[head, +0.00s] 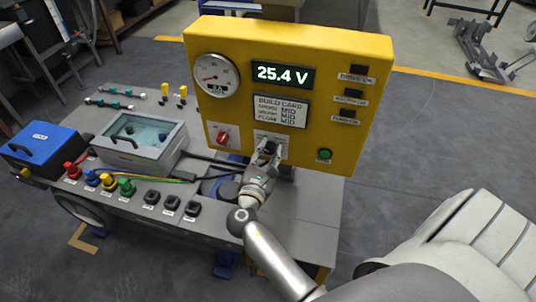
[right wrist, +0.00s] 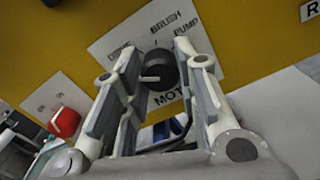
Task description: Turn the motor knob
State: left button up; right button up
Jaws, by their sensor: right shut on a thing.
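The motor knob (right wrist: 160,68) is a dark round knob on a white label plate on the yellow panel (head: 340,55). The plate reads "BRUSH" and "PUMP", another partly hidden word at left, and "MOT" below. My right gripper (head: 267,160) reaches up to this knob from below. In the right wrist view its two fingers (right wrist: 158,85) stand on either side of the knob and are shut on it. A small light pointer shows on the knob's face. In the head view the gripper hides much of the knob. My left gripper is not in view.
The panel has a gauge (head: 216,74), a display (head: 283,75) reading 25.4 V, a build card (head: 280,110), a red switch (head: 223,139) and a green button (head: 325,154). A blue box (head: 45,145), a grey lidded box (head: 140,145) and coloured connectors (head: 108,182) stand left on the bench.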

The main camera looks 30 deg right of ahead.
jog(key=m+b, duration=0.3)
jog(key=m, duration=0.1)
jog(key=shift+f, duration=0.2)
jog(key=shift+r+m+b, duration=0.2)
jog(key=shift+m+b, duration=1.3)
jog(key=shift+m, duration=0.3)
jog(key=shift+c, duration=0.2)
jog(key=o, duration=1.1)
jog(key=shift+c, duration=0.2)
